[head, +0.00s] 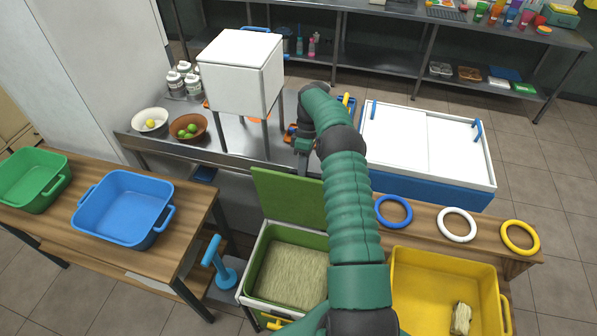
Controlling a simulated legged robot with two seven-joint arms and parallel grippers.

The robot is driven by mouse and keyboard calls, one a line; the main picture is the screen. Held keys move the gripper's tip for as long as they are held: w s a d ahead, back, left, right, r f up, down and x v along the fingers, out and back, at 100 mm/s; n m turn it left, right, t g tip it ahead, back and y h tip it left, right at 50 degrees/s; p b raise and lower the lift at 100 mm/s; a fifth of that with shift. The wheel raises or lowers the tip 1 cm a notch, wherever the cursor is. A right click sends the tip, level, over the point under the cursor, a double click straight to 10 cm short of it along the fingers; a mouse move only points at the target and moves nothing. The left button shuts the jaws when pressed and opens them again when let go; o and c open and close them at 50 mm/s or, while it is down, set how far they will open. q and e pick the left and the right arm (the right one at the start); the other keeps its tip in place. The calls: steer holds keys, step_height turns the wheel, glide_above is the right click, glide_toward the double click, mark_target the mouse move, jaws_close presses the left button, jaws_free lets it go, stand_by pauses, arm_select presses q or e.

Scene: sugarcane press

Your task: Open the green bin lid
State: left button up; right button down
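The green bin (248,290) stands on the floor at the lower middle, with a pale outer wall and a green inside. Its green lid (285,198) stands raised at the back edge, showing its flat inner face. The bin holds pale shredded fibre (292,277). One arm of mine, apparently the right, reaches up and over the bin's right side and hides part of the lid and bin. Its gripper (304,150) is beyond the lid, at the counter's front edge. It is small and dark, and its fingers are unclear. My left gripper is not in view.
A blue upright handle (218,262) stands left of the bin. A yellow tub (430,285) with a fibre bundle is at right, below blue, white and yellow rings (457,224). A wooden table (150,258) with tubs is at left. A white box (243,72) stands on the metal counter.

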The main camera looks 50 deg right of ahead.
steer(key=shift+s+f, duration=0.1)
steer(key=shift+f, duration=0.1)
steer(key=c, duration=1.5)
jaws_free()
steer(key=shift+c, duration=0.2)
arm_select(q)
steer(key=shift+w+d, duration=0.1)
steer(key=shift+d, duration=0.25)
arm_select(e)
steer(key=shift+o, duration=0.9)
steer(key=shift+d, duration=0.25)
